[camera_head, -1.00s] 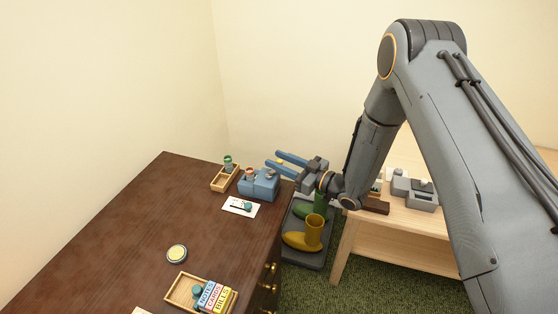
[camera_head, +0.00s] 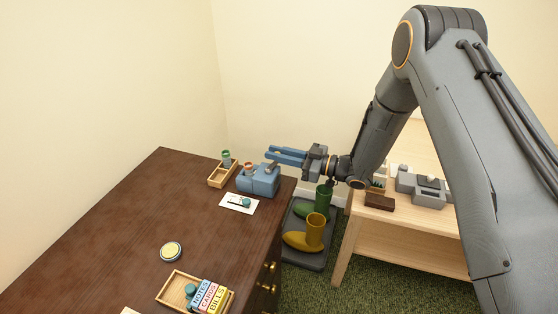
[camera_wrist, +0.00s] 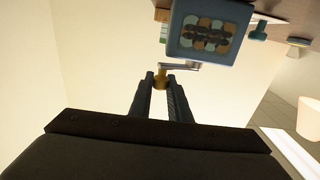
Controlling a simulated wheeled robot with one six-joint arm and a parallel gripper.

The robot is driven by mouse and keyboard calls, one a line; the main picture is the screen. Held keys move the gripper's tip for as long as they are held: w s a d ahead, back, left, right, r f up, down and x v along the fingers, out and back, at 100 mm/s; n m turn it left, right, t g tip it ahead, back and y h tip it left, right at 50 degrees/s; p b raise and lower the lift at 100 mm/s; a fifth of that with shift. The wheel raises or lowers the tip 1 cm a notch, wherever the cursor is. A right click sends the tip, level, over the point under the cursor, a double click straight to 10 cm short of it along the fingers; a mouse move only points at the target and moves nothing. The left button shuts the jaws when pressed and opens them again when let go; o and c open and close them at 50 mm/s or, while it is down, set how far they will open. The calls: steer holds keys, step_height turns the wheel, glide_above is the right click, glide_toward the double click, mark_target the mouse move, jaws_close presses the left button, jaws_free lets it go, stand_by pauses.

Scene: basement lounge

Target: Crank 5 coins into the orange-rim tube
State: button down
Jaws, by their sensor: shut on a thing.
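The blue coin machine (camera_head: 258,182) stands near the right edge of the dark desk. In the wrist view the machine (camera_wrist: 207,35) shows a face with several tan, dark and teal coin shapes. A metal crank arm (camera_wrist: 180,67) runs from it to a brass knob (camera_wrist: 160,80). My gripper (camera_wrist: 161,84) is shut on this knob. In the head view my gripper (camera_head: 270,157) reaches in from the right above the machine, and the knob is hard to see. The orange-rim tube (camera_head: 249,167) stands behind the machine, partly hidden. I cannot see how many coins it holds.
A green-rim tube (camera_head: 227,157) stands at the wooden tray (camera_head: 221,176). A white card (camera_head: 238,204) lies before the machine. A round tin (camera_head: 171,252) and a box with labelled blocks (camera_head: 177,290) are nearer. Boots (camera_head: 305,236) and a light wood bench (camera_head: 400,222) are right.

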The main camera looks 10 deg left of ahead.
steer(key=g+b, duration=0.1)
steer(key=n+g+b, duration=0.1)
steer(key=a+n+g+b, duration=0.1)
steer(key=shift+w+f+g+b, duration=0.15)
steer(key=shift+w+g+b, duration=0.1)
steer(key=shift+g+b, duration=0.1)
steer(key=shift+a+n+g+b, duration=0.15)
steer(key=shift+n+g+b, duration=0.55)
steer(key=shift+g, duration=0.05)
steer(key=c, duration=1.7)
jaws_free()
steer(key=shift+o, duration=0.2)
steer(key=w+d+b, duration=0.1)
steer(key=d, duration=0.6)
steer(key=shift+w+d+b, duration=0.2)
steer(key=shift+d+b, duration=0.1)
